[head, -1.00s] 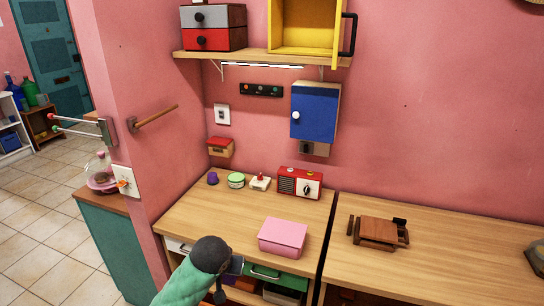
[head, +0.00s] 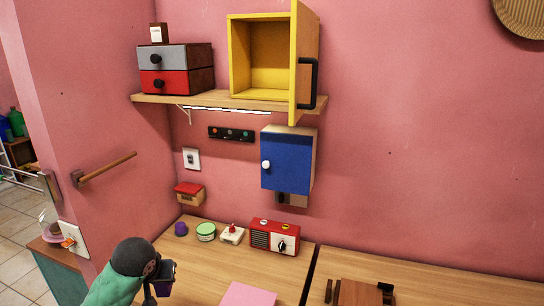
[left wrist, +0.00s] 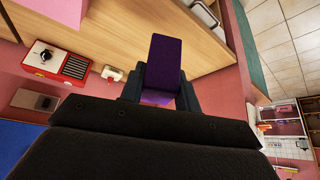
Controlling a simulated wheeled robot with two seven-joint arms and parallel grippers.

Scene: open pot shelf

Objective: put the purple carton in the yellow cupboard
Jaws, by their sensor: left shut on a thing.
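The purple carton (left wrist: 165,62) is a tall, dark purple box. My left gripper (left wrist: 159,92) is shut on it, with one finger on each side. In the head view the left gripper (head: 165,268) is at the lower left, over the table's near left part, and only a small part of the carton (head: 163,288) shows below the fingers. The yellow cupboard (head: 264,57) stands on the wall shelf at top centre, well above the gripper. Its door (head: 306,60) is swung open to the right, and the inside looks empty. My right gripper is not in view.
The cupboard stands on a wooden shelf (head: 200,101) beside a grey-and-red drawer unit (head: 177,70). Below hangs a blue wall cabinet (head: 287,160). The table holds a red radio (head: 274,237), a pink box (head: 247,295) and small items. A wooden rail (head: 107,169) juts out left.

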